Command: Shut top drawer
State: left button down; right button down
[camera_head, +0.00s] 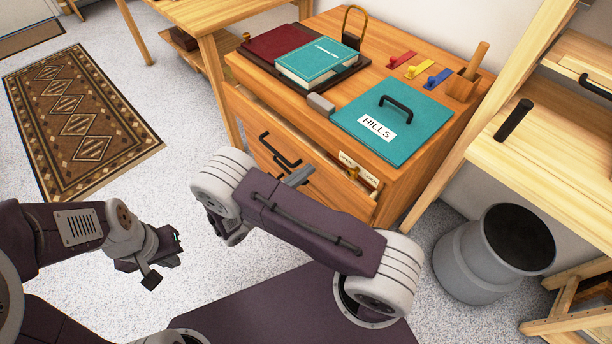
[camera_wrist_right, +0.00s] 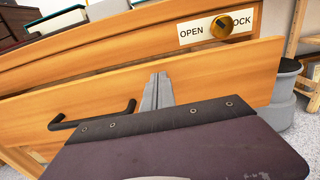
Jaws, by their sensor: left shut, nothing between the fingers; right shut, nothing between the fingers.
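The wooden cabinet (camera_head: 395,175) has its top drawer (camera_head: 300,140) standing a little out, with a gap behind its upper edge. In the right wrist view the drawer front (camera_wrist_right: 225,72) crosses the picture, with a black bar handle (camera_wrist_right: 95,118) to the left. My right gripper (camera_head: 298,177) is shut and empty, its fingertips (camera_wrist_right: 157,82) at the drawer front, right of the handle. I cannot tell whether they touch it. My left gripper (camera_head: 158,262) is shut and empty over the floor at the left, away from the cabinet.
A lock knob on an OPEN/LOCK plate (camera_head: 357,170) sits above the drawer. On the cabinet top are a teal HILLS folder (camera_head: 390,125), books (camera_head: 322,62), a padlock (camera_head: 352,28) and coloured tabs. A grey bin (camera_head: 470,265) stands right. A rug (camera_head: 80,115) lies left.

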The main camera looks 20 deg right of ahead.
aim_at(315, 163)
jog(key=shift+w+d, duration=0.15)
jog(key=shift+d, duration=0.25)
pick_arm(q)
jog(key=shift+w+d+f, duration=0.1)
jog(key=shift+d, duration=0.25)
pick_arm(e)
jog(key=p+x, duration=0.1)
jog(key=x, duration=0.3)
jog(key=shift+d+r, duration=0.15)
jog(key=shift+w+d, duration=0.1)
pick_arm(q)
jog(key=shift+a+r, duration=0.25)
jog(key=shift+r, duration=0.45)
pick_arm(e)
jog(key=shift+r, duration=0.1)
